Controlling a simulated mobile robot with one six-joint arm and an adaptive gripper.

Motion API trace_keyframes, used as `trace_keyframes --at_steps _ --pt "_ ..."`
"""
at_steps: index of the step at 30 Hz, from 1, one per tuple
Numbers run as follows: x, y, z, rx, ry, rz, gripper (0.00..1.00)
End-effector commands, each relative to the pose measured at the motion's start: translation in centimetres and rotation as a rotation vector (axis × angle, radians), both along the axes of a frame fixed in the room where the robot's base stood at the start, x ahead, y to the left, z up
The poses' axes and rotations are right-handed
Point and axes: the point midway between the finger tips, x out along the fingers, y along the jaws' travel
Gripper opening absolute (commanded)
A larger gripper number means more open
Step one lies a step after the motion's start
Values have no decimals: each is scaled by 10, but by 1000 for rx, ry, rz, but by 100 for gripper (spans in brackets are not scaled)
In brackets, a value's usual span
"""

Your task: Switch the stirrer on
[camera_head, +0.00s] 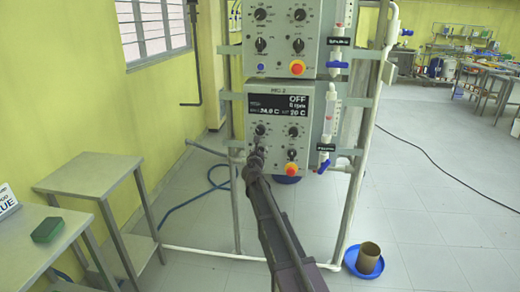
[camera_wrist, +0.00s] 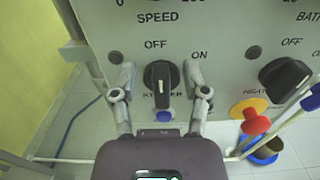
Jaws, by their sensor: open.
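The stirrer knob (camera_wrist: 161,78) is black and sits on the grey panel in the wrist view, below the SPEED label. Its pointer is up, toward OFF; ON is marked to its upper right. My gripper (camera_wrist: 159,86) is open, with one finger on each side of the knob; I cannot tell whether they touch it. The word under the knob is partly hidden. In the head view my gripper (camera_head: 256,160) is at the lower left of the lower control box (camera_head: 311,152). The box's display (camera_head: 278,106) reads OFF.
Right of the stirrer knob are a second black knob (camera_wrist: 284,80) and a red emergency button (camera_wrist: 256,123). A blue button (camera_wrist: 165,115) is just below the stirrer knob. In the head view, a side table (camera_head: 90,172) stands left and a blue basin (camera_head: 352,261) lies on the floor.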

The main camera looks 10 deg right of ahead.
Motion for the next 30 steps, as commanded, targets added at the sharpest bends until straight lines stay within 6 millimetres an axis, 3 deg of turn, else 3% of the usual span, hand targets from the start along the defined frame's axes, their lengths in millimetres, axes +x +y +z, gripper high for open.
trace_keyframes --at_steps 5,15,16,21,22,30 --pt "11 -3 0 0 0 0 59" --pt "12 -5 0 0 0 -1 59" --pt "12 -5 0 0 0 -1 56" --pt "12 -5 0 0 0 -1 5" --pt "12 -5 0 0 0 -1 0" --pt "12 -5 0 4 -1 -1 0"
